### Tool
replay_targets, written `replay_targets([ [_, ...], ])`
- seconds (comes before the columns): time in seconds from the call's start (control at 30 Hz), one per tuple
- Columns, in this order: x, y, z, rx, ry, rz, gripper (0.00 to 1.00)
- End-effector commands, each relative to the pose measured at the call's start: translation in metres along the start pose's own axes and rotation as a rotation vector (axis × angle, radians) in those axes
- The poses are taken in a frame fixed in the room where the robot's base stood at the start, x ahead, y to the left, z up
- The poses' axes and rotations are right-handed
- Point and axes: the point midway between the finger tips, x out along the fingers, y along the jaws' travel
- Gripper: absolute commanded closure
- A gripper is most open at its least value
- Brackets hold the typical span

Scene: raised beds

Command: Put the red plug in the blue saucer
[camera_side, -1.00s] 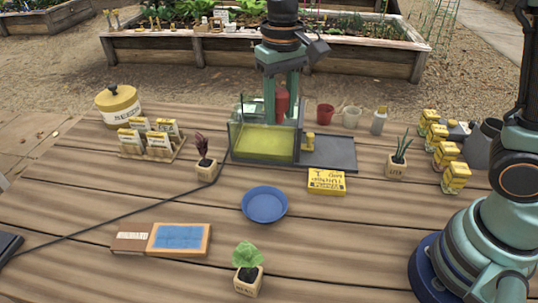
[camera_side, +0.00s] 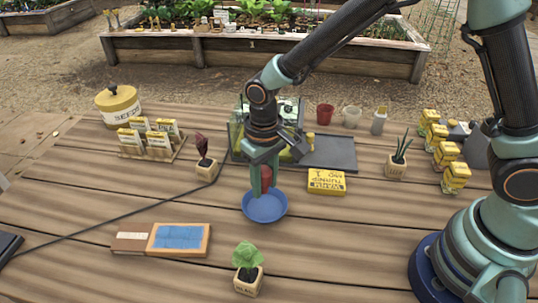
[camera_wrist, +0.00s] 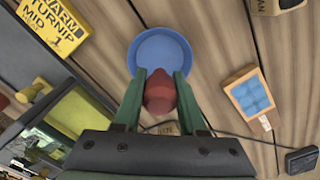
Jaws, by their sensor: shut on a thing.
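The red plug (camera_side: 266,178) is held between the fingers of my gripper (camera_side: 262,188), which is shut on it. In the side view the plug hangs over the back part of the blue saucer (camera_side: 265,208). Whether its lower end touches the saucer I cannot tell. In the wrist view the plug (camera_wrist: 160,92) sits between the green fingertips of my gripper (camera_wrist: 160,84), and the saucer (camera_wrist: 160,40) shows just beyond it. The saucer stands on the wooden table, and the part of it that shows looks empty.
A yellow box (camera_side: 326,182) lies right of the saucer. A potted seedling (camera_side: 248,270) stands in front, and a dark-leaved pot (camera_side: 205,160) at left. A tray with blue cells (camera_side: 180,238) lies front left. A green-yellow case (camera_side: 236,140) stands behind my gripper.

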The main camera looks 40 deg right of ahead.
Motion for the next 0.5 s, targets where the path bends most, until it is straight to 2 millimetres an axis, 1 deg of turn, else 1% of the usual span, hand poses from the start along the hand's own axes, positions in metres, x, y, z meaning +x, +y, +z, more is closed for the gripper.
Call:
replay_targets([
  [0.03, 0.007, 0.000, 0.000, 0.000, -0.002, 0.001, 1.00],
  [0.23, 0.021, 0.000, 0.000, 0.000, -0.001, 0.000, 1.00],
  [0.4, 0.045, 0.000, 0.000, 0.000, -0.002, 0.001, 1.00],
  [0.5, 0.052, 0.000, 0.000, 0.000, 0.000, 0.000, 1.00],
])
